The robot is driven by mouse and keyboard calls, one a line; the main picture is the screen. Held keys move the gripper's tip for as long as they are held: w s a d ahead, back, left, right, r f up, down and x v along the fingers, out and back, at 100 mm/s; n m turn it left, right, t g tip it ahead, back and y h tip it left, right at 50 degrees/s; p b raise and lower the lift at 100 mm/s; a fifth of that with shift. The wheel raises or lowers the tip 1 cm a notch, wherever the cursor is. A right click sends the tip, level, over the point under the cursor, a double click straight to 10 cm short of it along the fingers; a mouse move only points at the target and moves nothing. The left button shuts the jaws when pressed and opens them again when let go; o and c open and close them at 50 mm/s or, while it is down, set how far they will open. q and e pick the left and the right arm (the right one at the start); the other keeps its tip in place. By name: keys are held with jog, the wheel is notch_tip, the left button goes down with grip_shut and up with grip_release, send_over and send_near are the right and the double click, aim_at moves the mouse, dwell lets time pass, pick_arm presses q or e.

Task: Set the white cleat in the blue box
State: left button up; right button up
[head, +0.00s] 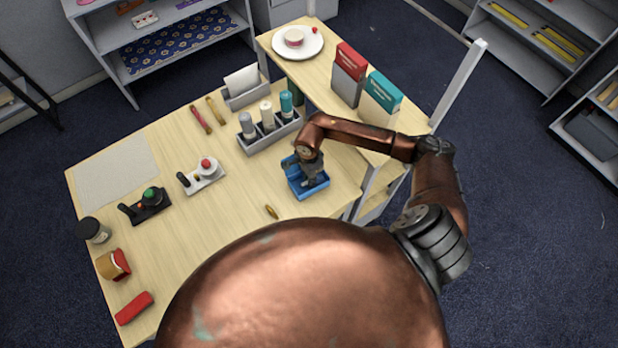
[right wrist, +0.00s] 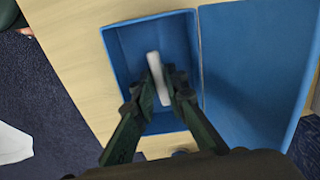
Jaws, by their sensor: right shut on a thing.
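The blue box (head: 313,192) stands open near the right edge of the table in the head view, with its lid (right wrist: 250,75) swung to one side in the right wrist view. My right gripper (head: 311,180) points down into the box opening. In the right wrist view its fingers (right wrist: 160,88) are shut on the white cleat (right wrist: 154,66), a narrow white bar. The cleat shows over the box floor (right wrist: 125,48); whether it touches the floor I cannot tell. In the head view the gripper hides the cleat. My left gripper is not in view.
A grey caddy with bottles (head: 270,133) stands just behind the box. A small brass piece (head: 271,212) lies in front of it. Red (head: 349,72) and teal (head: 383,92) boxes stand on the side shelf. Control units (head: 201,175) stand left; the table between is clear.

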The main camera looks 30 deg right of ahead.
jog(key=shift+f, duration=0.25)
jog(key=shift+f, duration=0.1)
jog(key=shift+f, duration=0.1)
jog(key=o, duration=0.8)
jog(key=shift+c, duration=0.2)
jog(key=shift+r, duration=0.2)
notch_tip(320, 180, up, 12)
jog(key=b, duration=0.3)
